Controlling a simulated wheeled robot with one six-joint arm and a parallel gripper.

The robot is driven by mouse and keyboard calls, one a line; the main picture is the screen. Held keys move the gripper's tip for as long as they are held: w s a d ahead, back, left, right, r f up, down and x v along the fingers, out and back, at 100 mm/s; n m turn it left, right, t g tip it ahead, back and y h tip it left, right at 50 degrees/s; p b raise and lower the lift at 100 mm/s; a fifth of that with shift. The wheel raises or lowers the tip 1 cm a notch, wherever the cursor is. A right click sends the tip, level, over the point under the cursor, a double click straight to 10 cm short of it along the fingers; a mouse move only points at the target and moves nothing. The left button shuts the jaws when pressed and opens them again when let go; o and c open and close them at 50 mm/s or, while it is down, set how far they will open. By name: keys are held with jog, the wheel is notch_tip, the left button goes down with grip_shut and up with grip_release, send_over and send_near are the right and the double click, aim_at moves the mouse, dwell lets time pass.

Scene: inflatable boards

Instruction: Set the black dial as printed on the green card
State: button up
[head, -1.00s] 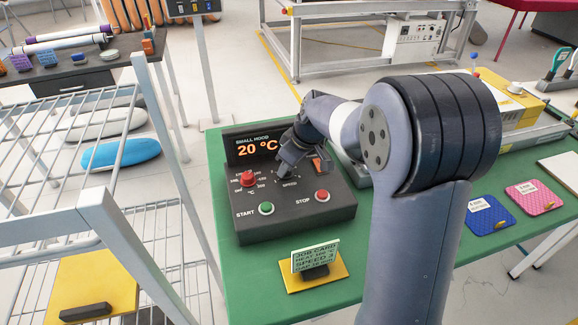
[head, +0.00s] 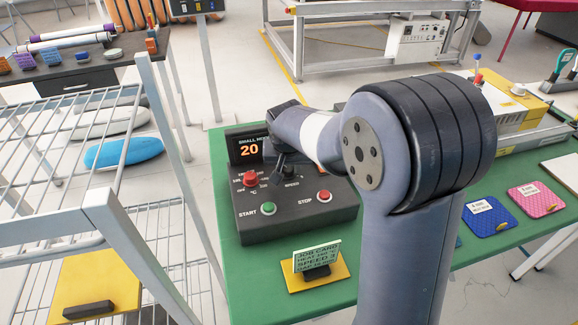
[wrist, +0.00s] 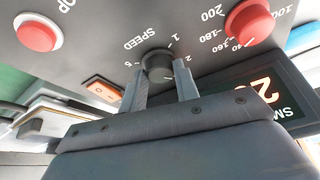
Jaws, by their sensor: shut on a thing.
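The black dial (wrist: 158,64) is the SPEED knob on the dark control box (head: 300,222). In the wrist view its scale appears upside down, with marks 1, 2 and 5 legible; I cannot make out its pointer. My gripper (wrist: 160,76) is shut on the dial, one finger on each side. In the head view my gripper (head: 286,166) is over the dial and mostly hides it. The green card (head: 317,259) stands upright on a yellow base in front of the box. It reads JOB CARD, a HEAT line and SPEED 3; its smaller text is unclear.
A red knob (wrist: 250,22) sits close beside the dial. The green START button (head: 268,209) and red STOP button (head: 324,196) are below it. An orange rocker switch (wrist: 102,88) is on the other side. The display (head: 247,150) is partly covered by my arm.

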jog(key=m+h+b, duration=0.1)
jog(key=m, duration=0.1)
jog(key=shift+a+f+m, duration=0.1)
jog(key=shift+a+m, duration=0.05)
jog(key=shift+m, duration=0.25)
jog(key=shift+w+a+m+g+h+b, duration=0.1)
jog(key=shift+m+g+h+b, duration=0.25)
jog(key=shift+m, duration=0.75)
jog(key=shift+m+g+h+b, duration=0.15)
jog(key=shift+m+h+b, duration=0.25)
jog(key=shift+m, duration=0.7)
jog(key=o, duration=1)
jog(key=shift+c, duration=0.2)
jog(key=v, duration=1.1)
jog(key=shift+p, duration=0.35)
